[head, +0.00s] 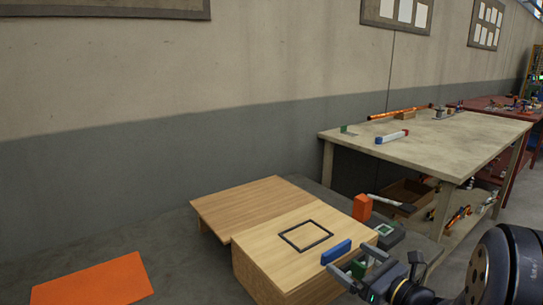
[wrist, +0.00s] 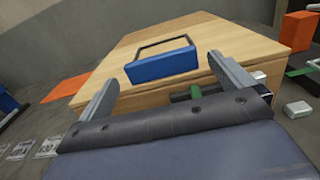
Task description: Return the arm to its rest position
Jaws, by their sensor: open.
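My arm comes in from the lower right of the head view. My gripper (head: 354,264) is open near the front right edge of a wooden box (head: 262,262). In the wrist view, the two fingers of my gripper (wrist: 168,88) stand wide apart with nothing between them. A blue block (head: 336,252) sits on the box top near that edge, just ahead of the fingertips; it also shows in the wrist view (wrist: 162,68). Whether a finger touches it cannot be told.
A black square outline (head: 306,220) lies on the box top behind the block. An orange block (head: 362,208) and a grey-green item (head: 386,234) are right of the box. An orange mat (head: 95,281) lies left. A workbench (head: 440,140) with tools stands at the back right.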

